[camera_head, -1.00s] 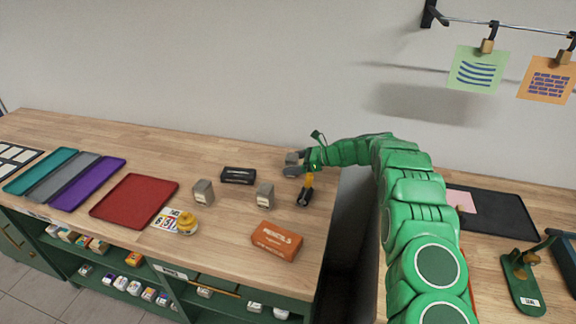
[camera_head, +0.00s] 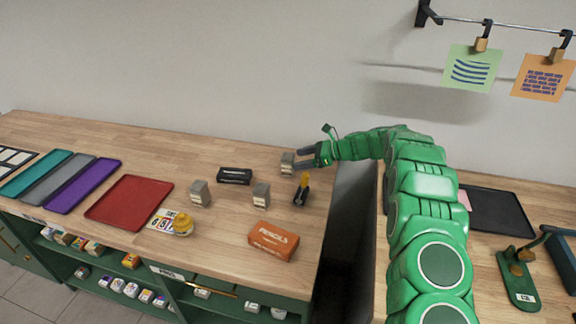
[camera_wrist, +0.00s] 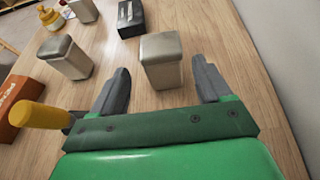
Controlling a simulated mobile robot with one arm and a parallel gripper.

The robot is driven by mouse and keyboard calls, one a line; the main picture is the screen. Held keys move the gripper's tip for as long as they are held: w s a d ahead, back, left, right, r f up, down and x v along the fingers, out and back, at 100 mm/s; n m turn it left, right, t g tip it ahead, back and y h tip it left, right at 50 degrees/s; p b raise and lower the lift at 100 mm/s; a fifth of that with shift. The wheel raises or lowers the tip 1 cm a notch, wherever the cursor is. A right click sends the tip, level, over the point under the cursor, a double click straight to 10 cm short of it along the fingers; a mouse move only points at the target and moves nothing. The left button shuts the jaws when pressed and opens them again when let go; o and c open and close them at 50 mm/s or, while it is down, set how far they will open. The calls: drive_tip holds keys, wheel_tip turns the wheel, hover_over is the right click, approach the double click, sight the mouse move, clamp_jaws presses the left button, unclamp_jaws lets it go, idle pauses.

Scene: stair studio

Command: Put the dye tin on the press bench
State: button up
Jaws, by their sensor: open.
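Three similar grey tins stand upright on the left wooden bench; I cannot tell by markings which is the dye tin. One tin (camera_head: 287,162) is at the bench's right back, at the fingers of my gripper (camera_head: 303,158). In the wrist view this tin (camera_wrist: 161,58) stands between the tips of my open gripper (camera_wrist: 160,66), with a gap on each side. The other tins (camera_head: 199,193) (camera_head: 261,194) stand farther left and front. The right-hand bench (camera_head: 487,262) holds a green hand press (camera_head: 517,279).
A yellow-handled tool (camera_head: 302,190) lies close to my gripper. An orange pencil box (camera_head: 273,240), a black box (camera_head: 235,175), a yellow pot (camera_head: 183,224) and a red tray (camera_head: 130,202) share the bench. A black tray (camera_head: 502,212) lies on the right bench. A gap separates the benches.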

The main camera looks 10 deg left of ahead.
sight(289, 156)
wheel_tip(289, 156, up, 7)
drive_tip(key=w+f+m+t+h, duration=0.2)
drive_tip(key=w+m+t+h, duration=0.1)
drive_tip(key=w+m+t, duration=0.25)
drive_tip(key=s+a+r+m+t+h, duration=0.2)
drive_tip(key=s+a+m+t+h, duration=0.3)
drive_tip(key=s+m+t+h, duration=0.55)
drive_tip(key=shift+s+d+f+m+g+y, duration=0.15)
drive_tip(key=shift+f+m+g+y, duration=0.25)
drive_tip(key=shift+f, duration=0.85)
drive_tip(key=shift+s+d+f+m+g+y, duration=0.15)
drive_tip(key=shift+f+m+g, duration=0.35)
drive_tip(key=shift+f, duration=0.75)
drive_tip(key=shift+x, duration=0.85)
drive_tip(key=shift+a+x, duration=0.2)
drive_tip(key=shift+x, duration=0.8)
drive_tip(key=shift+a+x, duration=0.15)
drive_tip(key=shift+x, duration=1.9)
